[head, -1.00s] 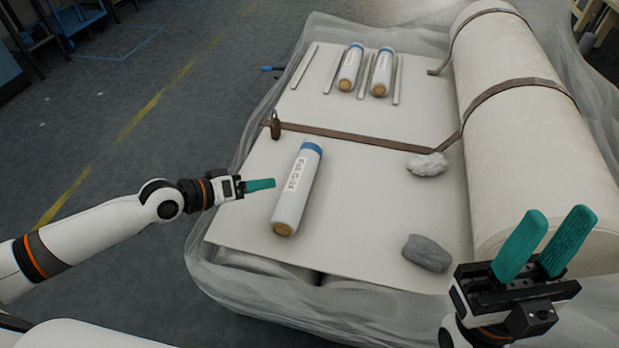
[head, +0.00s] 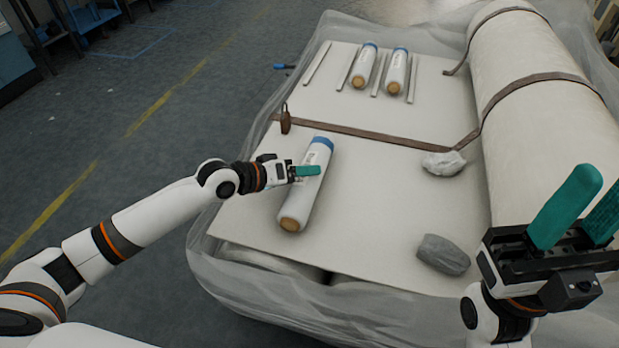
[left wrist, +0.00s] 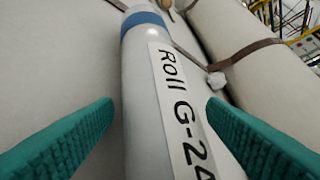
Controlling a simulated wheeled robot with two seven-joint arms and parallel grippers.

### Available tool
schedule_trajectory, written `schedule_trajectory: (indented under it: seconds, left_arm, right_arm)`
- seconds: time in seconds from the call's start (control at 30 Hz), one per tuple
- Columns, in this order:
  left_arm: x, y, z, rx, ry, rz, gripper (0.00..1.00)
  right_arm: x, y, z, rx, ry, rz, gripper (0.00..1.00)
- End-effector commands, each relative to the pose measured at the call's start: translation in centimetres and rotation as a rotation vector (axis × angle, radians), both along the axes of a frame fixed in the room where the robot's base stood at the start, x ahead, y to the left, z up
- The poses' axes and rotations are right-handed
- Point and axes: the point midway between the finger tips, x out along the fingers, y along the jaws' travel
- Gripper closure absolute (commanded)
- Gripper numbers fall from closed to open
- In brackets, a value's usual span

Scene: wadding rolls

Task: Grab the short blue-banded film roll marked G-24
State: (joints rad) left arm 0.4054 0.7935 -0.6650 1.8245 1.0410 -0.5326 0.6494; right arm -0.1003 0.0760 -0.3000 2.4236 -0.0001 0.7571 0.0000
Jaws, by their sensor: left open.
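The film roll marked "Roll G-24" (head: 296,205) is grey-white with a blue band at its far end and a brown core at its near end. It lies on the pale board. It also fills the middle of the left wrist view (left wrist: 155,90), label readable. My left gripper (head: 308,171) is open at the roll's upper half and covers part of the label. In the left wrist view its two green fingers (left wrist: 160,135) stand on either side of the roll, with gaps. My right gripper (head: 580,215) is at the lower right, its green fingers apart, holding nothing visible.
Two similar blue-banded rolls (head: 363,68) (head: 396,72) lie between flat strips at the back. A brown strap (head: 370,135) crosses the board. A white lump (head: 444,164) and a grey stone (head: 443,254) lie to the right. A large white roll (head: 530,110) bounds the right side.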

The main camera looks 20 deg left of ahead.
Motion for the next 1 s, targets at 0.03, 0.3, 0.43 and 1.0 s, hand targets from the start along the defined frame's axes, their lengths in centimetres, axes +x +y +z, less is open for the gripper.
schedule_trajectory:
  seconds: [0.03,0.3,0.43,1.0]
  left_arm:
    - [0.0,0.0,0.0,0.000,0.000,0.000,0.34]
    - [0.0,0.0,0.0,-0.001,0.000,-0.001,0.76]
    - [0.0,0.0,0.2,-0.003,-0.005,0.000,0.88]
    - [0.0,0.0,7.8,-0.004,-0.006,0.000,1.00]
  right_arm:
    - [0.0,0.0,0.0,0.000,0.000,0.000,0.64]
    - [0.0,0.0,0.0,0.000,0.000,0.000,0.64]
    - [0.0,0.0,0.0,0.000,0.001,0.000,0.64]
    - [-1.1,-0.4,-1.2,0.010,0.131,0.007,0.64]
